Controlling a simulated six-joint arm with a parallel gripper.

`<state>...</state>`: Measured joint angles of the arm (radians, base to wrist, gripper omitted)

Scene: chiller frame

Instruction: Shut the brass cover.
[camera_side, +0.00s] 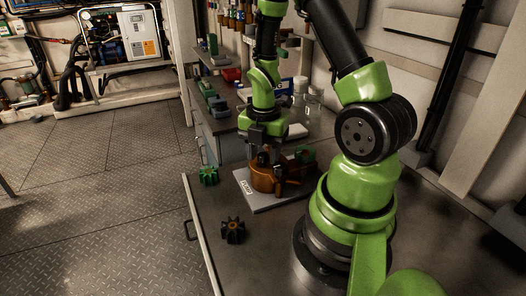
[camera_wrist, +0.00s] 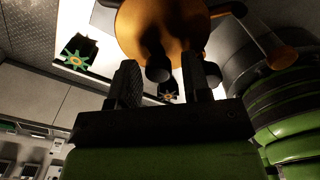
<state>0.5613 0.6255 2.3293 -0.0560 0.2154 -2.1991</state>
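The brass-coloured round housing (camera_side: 262,180) sits on a light grey plate (camera_side: 245,189) on the bench in the side view. I cannot tell its cover from its body, or how far the cover stands open. In the wrist view the brass part (camera_wrist: 165,28) fills the top middle, with dark round pegs on it and a brass arm at the right. My gripper (camera_side: 264,147) points down just above the housing. In the wrist view my gripper (camera_wrist: 160,78) has its two fingers apart, with a dark peg showing between them; contact is unclear.
A green gear (camera_side: 208,175) lies left of the plate and a dark gear (camera_side: 232,230) in front of it. A bench with boxes and jars lies beyond. The front bench surface is mostly clear.

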